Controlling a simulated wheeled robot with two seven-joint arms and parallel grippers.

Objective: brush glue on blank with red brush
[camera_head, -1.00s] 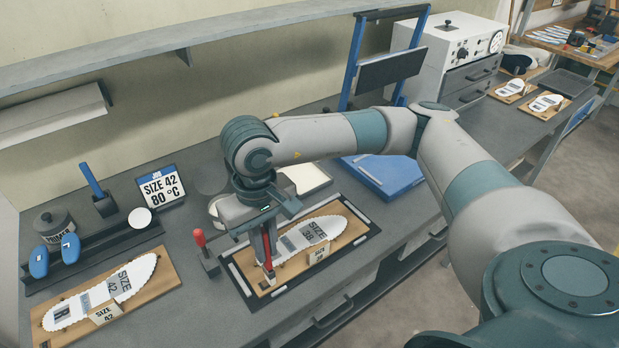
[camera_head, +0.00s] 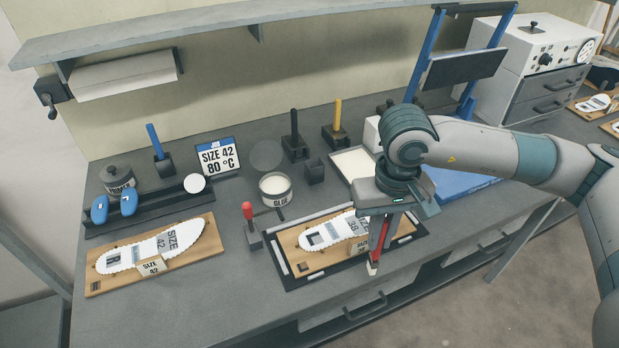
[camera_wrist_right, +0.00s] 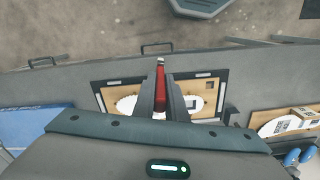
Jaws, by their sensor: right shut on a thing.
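My right gripper (camera_head: 382,228) is shut on the red brush (camera_head: 378,240), which points down with its pale tip (camera_head: 373,268) near the right front edge of the dark mat (camera_head: 292,283). The brush and jaws also show in the wrist view, the red brush (camera_wrist_right: 160,84) between the fingers (camera_wrist_right: 167,98). On the mat is a wooden board (camera_head: 308,262) with the white size 38 blank (camera_head: 335,231), partly hidden by my gripper. The size 42 blank (camera_head: 140,250) lies on its own board at left. The open glue pot (camera_head: 275,190) stands behind the mat. My left gripper is out of view.
A red-handled tool (camera_head: 247,212) stands in a holder left of the mat. Brush holders with black (camera_head: 294,125), yellow (camera_head: 338,115) and blue (camera_head: 154,140) handles stand behind. A size sign (camera_head: 216,158) and a white tray (camera_head: 354,166) sit on the bench.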

